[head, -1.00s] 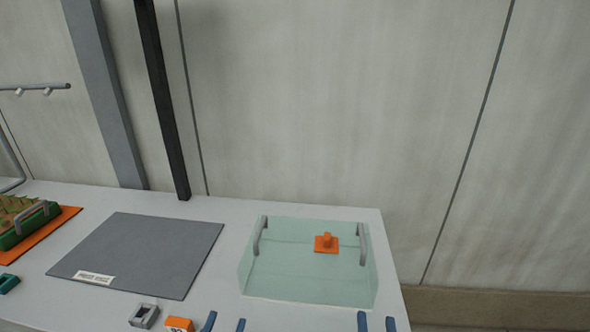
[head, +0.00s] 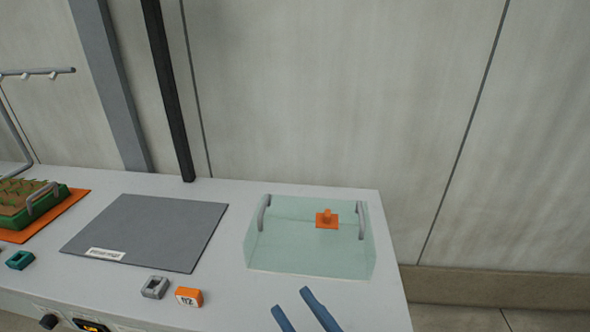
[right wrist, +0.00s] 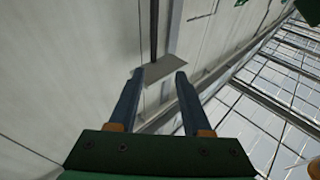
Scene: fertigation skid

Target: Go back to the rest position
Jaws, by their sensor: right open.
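My right gripper (head: 292,300) shows at the bottom of the head view, as two blue fingers in front of the clear bin. In the right wrist view its two fingers (right wrist: 160,74) stand apart with nothing between them, so it is open and empty. The wrist view looks along the pale wall and up at the roof frame. My left gripper is not in the head view.
A clear bin (head: 262,262) with grey handles and an orange knobbed piece (head: 327,220) stands at the bench's right. Left of it are a grey mat (head: 150,230), small grey (head: 154,288), orange (head: 188,297) and teal (head: 20,260) blocks, and a green plant tray (head: 62,190).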

